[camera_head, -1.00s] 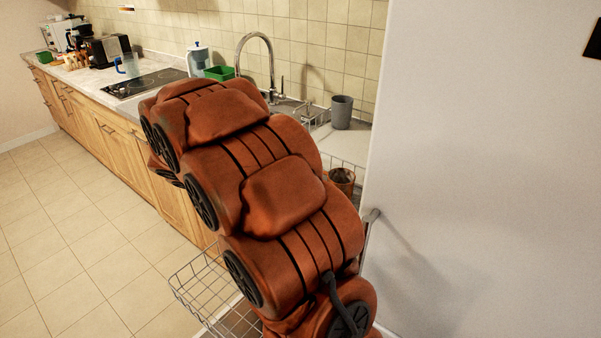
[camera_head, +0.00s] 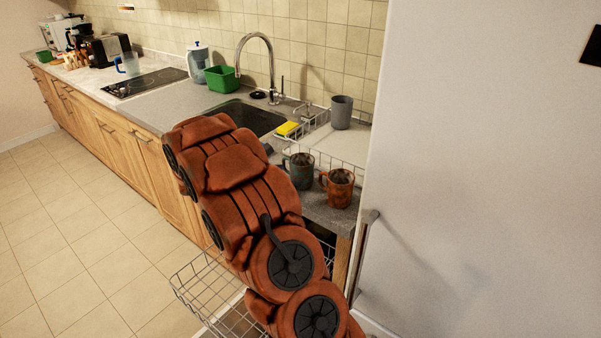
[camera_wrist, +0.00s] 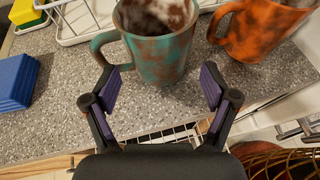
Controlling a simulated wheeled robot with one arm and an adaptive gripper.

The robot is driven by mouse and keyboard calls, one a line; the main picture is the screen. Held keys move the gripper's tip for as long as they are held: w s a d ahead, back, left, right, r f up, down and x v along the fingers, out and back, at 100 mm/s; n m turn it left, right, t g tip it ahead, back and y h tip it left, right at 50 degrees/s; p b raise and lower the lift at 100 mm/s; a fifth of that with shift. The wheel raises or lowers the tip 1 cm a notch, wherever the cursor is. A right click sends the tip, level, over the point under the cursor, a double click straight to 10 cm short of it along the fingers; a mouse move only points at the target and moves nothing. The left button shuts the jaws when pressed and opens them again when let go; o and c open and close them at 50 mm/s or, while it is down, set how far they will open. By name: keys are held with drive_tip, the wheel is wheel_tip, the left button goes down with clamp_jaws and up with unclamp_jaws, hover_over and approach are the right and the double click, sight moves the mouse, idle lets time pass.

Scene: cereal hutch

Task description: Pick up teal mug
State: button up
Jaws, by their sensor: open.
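The teal mug (camera_head: 301,171) stands upright on the grey speckled counter beside the sink, with brownish patches on its surface. In the wrist view the teal mug (camera_wrist: 163,52) is just beyond my fingertips, near the middle, with its handle to the left. My gripper (camera_wrist: 158,88) is open and empty, its purple-padded fingers spread to either side of the mug's lower part; I cannot tell whether they touch it. In the head view my arm hides the gripper.
An orange-brown mug (camera_head: 337,187) stands close to the right of the teal mug; it also shows in the wrist view (camera_wrist: 262,30). A white wire rack (camera_head: 330,150) is behind, with a grey cup (camera_head: 341,112). A blue block (camera_wrist: 14,82) lies left on the counter. A wire basket (camera_head: 215,290) is below.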

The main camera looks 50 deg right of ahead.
sight(301, 172)
drive_tip(key=p+x, duration=0.1)
drive_tip(key=x, duration=0.1)
drive_tip(key=r+p+x, duration=0.1)
drive_tip(key=x, duration=0.1)
drive_tip(key=shift+d+f, duration=0.1)
drive_tip(key=shift+d, duration=0.4)
drive_tip(key=shift+d+f, duration=0.25)
drive_tip(key=shift+d, duration=0.15)
drive_tip(key=c, duration=1.1)
drive_tip(key=shift+o, duration=0.2)
drive_tip(key=shift+r, duration=0.15)
